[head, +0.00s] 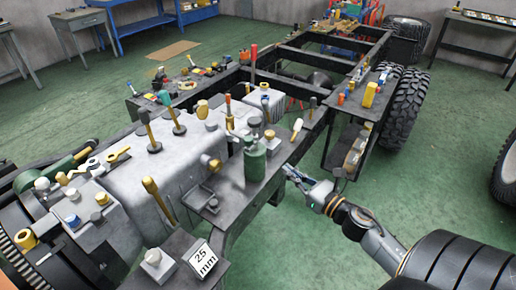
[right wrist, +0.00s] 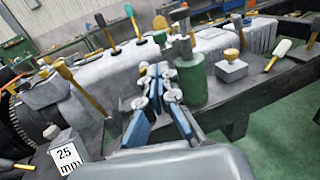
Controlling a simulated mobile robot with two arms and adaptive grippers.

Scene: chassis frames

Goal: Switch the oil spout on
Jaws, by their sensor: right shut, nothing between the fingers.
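A green cylinder with a grey top and a knob (head: 255,163), which looks like the oil container, stands upright on the edge of the dark bench plate. It also shows in the right wrist view (right wrist: 191,82), just right of my fingers. A brass-ended fitting (head: 212,164) sits to its left in the head view; I cannot tell which part is the spout's switch. My right gripper (head: 290,174) is shut and empty, to the right of the green cylinder and apart from it in the head view. Its fingers (right wrist: 159,80) point toward the engine block. My left gripper is not in view.
A grey engine block (head: 165,155) carries several upright tools. A white "25 mm" block (head: 202,260) stands at the front. The dark chassis frame (head: 315,58) and tyres (head: 407,105) lie behind and right. Green floor (head: 440,185) is free at the right.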

